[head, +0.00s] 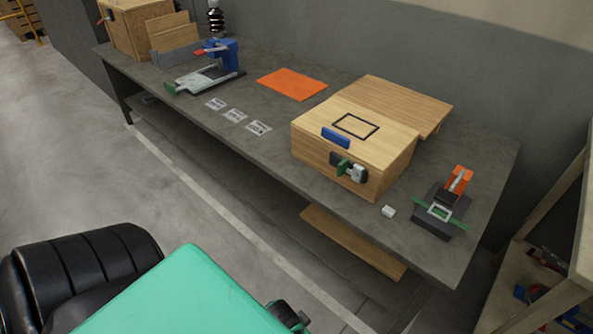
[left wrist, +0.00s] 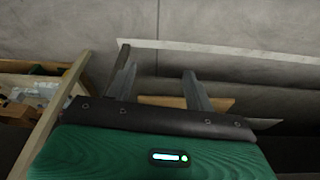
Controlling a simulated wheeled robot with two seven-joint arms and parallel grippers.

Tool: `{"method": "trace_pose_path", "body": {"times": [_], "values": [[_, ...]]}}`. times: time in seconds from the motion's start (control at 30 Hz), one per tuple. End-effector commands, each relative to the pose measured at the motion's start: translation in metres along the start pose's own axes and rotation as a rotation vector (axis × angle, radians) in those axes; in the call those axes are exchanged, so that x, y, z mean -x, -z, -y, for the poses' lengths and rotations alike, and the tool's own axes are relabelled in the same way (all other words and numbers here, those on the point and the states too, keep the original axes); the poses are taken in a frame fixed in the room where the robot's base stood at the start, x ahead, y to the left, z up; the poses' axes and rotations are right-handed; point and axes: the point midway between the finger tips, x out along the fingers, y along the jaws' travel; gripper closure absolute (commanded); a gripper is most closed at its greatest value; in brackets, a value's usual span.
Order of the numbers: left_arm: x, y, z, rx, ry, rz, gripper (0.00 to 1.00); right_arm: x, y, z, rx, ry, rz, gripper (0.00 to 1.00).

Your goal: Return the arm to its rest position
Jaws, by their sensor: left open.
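My left gripper (left wrist: 160,68) shows in the left wrist view. Its two grey fingers stand apart with nothing between them. Its green housing fills the bottom of that view. It points toward a grey surface with a pale stripe, clear of any object. In the head view I cannot make out the left gripper's fingers; only green and black parts of my own body show at the lower left. My right gripper is in neither view.
A grey workbench (head: 262,170) runs across the head view. It carries a wooden box (head: 340,158), a small white block (head: 388,211), an orange-handled clamp (head: 443,212), an orange sheet (head: 292,84) and a blue device (head: 222,52). A wooden shelf (head: 545,250) stands right. Floor at left is clear.

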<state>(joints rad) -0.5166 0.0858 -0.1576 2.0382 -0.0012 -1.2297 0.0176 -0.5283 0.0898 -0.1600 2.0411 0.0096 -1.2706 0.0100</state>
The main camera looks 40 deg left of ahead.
Motion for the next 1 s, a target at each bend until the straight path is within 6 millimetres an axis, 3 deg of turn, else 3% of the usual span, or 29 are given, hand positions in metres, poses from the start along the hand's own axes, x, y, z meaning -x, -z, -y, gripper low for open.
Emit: {"method": "trace_pose_path", "body": {"times": [0.13, 0.67, 0.83, 1.0], "values": [[0.001, -0.015, -0.002, -0.009, -0.010, 0.053, 0.46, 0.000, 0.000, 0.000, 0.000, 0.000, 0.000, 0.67], [-0.001, -0.015, -0.002, -0.009, -0.010, 0.053, 0.46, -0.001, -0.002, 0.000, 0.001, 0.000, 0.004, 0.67], [-0.021, -0.024, -0.002, -0.012, -0.008, 0.070, 0.46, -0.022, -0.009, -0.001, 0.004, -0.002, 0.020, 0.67], [-0.063, -0.051, 0.000, -0.019, -0.004, 0.095, 0.46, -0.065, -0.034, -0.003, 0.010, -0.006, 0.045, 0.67]]}}
